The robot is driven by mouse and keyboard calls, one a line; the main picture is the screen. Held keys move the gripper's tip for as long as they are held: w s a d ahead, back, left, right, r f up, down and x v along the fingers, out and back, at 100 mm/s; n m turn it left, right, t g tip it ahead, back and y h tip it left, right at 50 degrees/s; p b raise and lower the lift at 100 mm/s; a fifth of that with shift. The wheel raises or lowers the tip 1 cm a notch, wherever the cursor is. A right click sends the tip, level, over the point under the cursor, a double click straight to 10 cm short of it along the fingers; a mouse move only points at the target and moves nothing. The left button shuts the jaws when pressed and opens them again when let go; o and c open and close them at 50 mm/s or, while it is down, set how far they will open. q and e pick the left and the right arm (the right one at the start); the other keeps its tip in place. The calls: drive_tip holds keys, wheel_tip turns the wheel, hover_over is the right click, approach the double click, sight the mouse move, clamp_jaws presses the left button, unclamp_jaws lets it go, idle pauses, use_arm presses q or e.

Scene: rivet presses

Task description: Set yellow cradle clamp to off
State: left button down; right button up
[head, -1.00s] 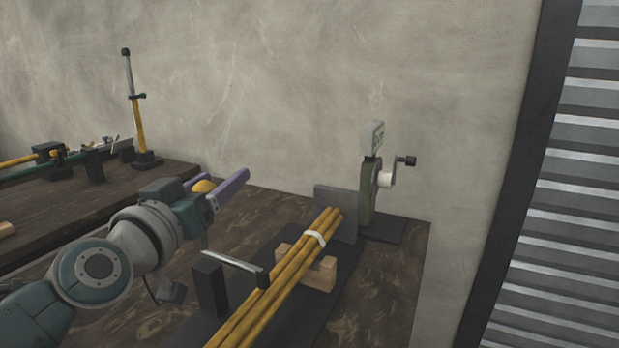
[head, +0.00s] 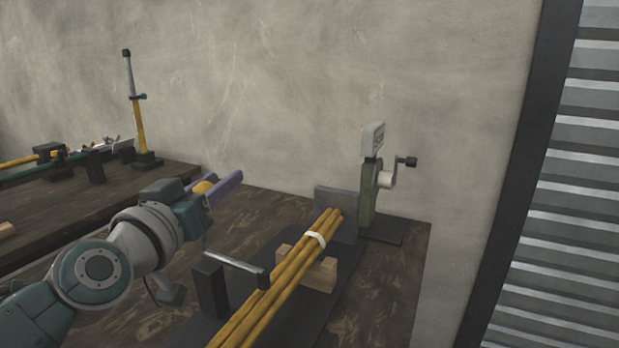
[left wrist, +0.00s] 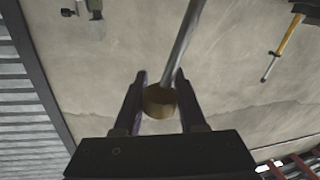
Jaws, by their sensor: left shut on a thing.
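My left gripper (head: 221,178) is shut on a yellow knob (head: 203,188), which shows between its purple fingers. In the left wrist view the knob (left wrist: 158,102) sits between the two fingers, and a grey rod (left wrist: 182,48) runs from it. The cradle clamp on the near bench has a black post (head: 209,288) and a grey bar (head: 236,262) reaching to a black block at the rod bundle. Where the knob's rod meets the clamp is hidden in the head view. My right gripper is not in view.
A bundle of yellow rods (head: 283,286) with a white band rests on a wooden cradle (head: 320,274). Behind it stand a grey plate (head: 337,212) and a crank device (head: 369,190). Another bench (head: 90,215) at left holds an upright yellow-and-grey lever (head: 137,105).

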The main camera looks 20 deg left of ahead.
use_arm(q)
drive_tip(key=shift+a, duration=0.15)
idle(0.7)
drive_tip(key=a+f+n+g+h+b, duration=0.1)
drive_tip(key=a+f+n+b, duration=0.3)
drive_tip(key=a+n, duration=0.5)
drive_tip(key=shift+w+a+f+n+g+h+b, duration=0.15)
drive_tip(key=shift+w+a+n+g+h+b, duration=0.3)
drive_tip(key=shift+n+b, duration=0.6)
drive_tip(key=shift+s+f, duration=0.1)
drive_tip(key=shift+c, duration=2.4)
unclamp_jaws()
